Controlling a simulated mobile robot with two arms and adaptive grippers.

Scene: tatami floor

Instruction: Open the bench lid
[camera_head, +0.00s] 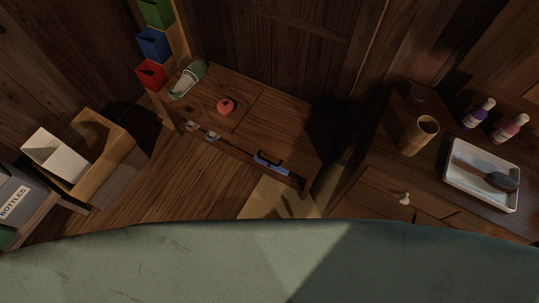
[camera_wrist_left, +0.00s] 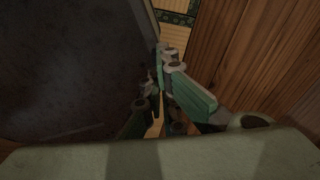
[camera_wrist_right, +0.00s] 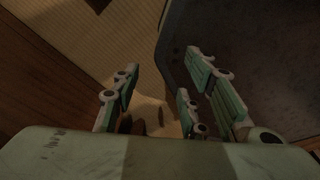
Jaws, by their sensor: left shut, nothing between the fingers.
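The wooden bench (camera_head: 281,118) stands in the middle of the head view, against dark wooden panels. Its flat top lies closed, with a thin seam across it. A red round object (camera_head: 226,107) and a pale green shoe-like item (camera_head: 187,79) rest on top. A blue bar with a dark handle (camera_head: 271,162) lies along the front edge. Neither gripper shows in the head view. My left gripper (camera_wrist_left: 158,88) is shut and empty in the left wrist view, beside a dark surface. My right gripper (camera_wrist_right: 165,75) is open and empty above the pale floor in the right wrist view.
A cabinet at right carries a wooden cup (camera_head: 418,135), a white tray (camera_head: 447,177) with a brush, and two bottles (camera_head: 478,112). At left are an open wooden box (camera_head: 103,150) and a bin labelled BOTTLES (camera_head: 14,200). Coloured bins (camera_head: 152,44) stand behind the bench's left end.

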